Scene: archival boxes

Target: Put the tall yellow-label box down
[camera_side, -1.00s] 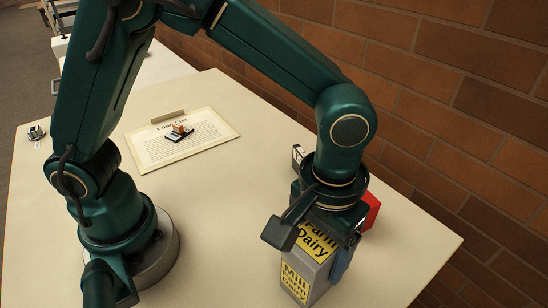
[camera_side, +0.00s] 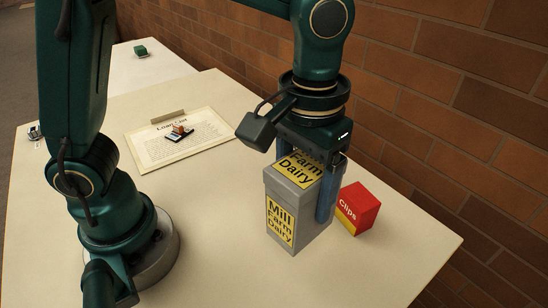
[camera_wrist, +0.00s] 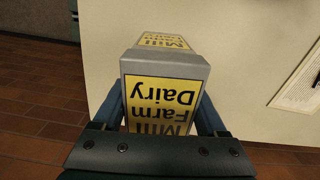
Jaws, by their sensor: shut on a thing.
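The tall grey box with yellow "Mill Farm Dairy" labels (camera_side: 313,228) is upright over the right part of the table in the side view. My gripper (camera_side: 304,178) points down and is shut on it, one blue finger along its right side. The other finger is mostly hidden. I cannot tell whether the box's base touches the table. In the wrist view the box (camera_wrist: 190,69) stands between the two fingers of my gripper (camera_wrist: 166,115), with its labelled top towards the camera.
A red and yellow "Clips" box (camera_side: 358,210) stands close to the right of the grey box. A loan list sheet (camera_side: 160,155) with a small object (camera_side: 178,133) lies further back. A brick wall (camera_side: 450,120) runs along the right. The table front (camera_side: 230,280) is clear.

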